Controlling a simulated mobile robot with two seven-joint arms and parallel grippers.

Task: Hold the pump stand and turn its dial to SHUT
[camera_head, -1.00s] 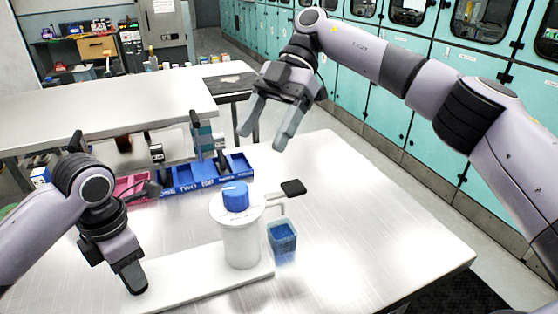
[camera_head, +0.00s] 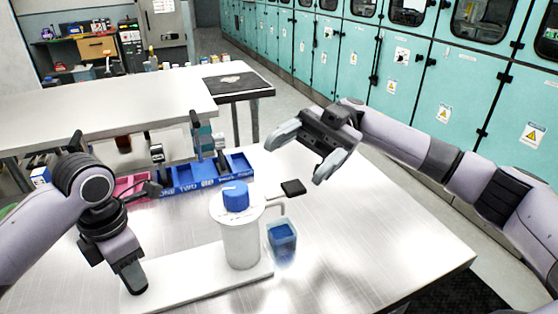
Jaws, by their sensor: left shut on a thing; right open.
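The pump stand is a white cylinder (camera_head: 241,245) upright on a long white base plate (camera_head: 205,280). A blue dial (camera_head: 236,196) with a white mark sits on its top; the lettering around it is too small to read. My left gripper (camera_head: 134,284) is shut on the left end of the base plate, its fingers pointing down. My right gripper (camera_head: 297,156) is open and empty, above and to the right of the dial, clear of it.
A clear container with blue contents (camera_head: 282,241) stands right of the cylinder. A blue sorting tray (camera_head: 196,179) and a pink tray (camera_head: 131,186) lie behind. The table's right side (camera_head: 390,240) is clear. Another bench (camera_head: 100,100) stands further back.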

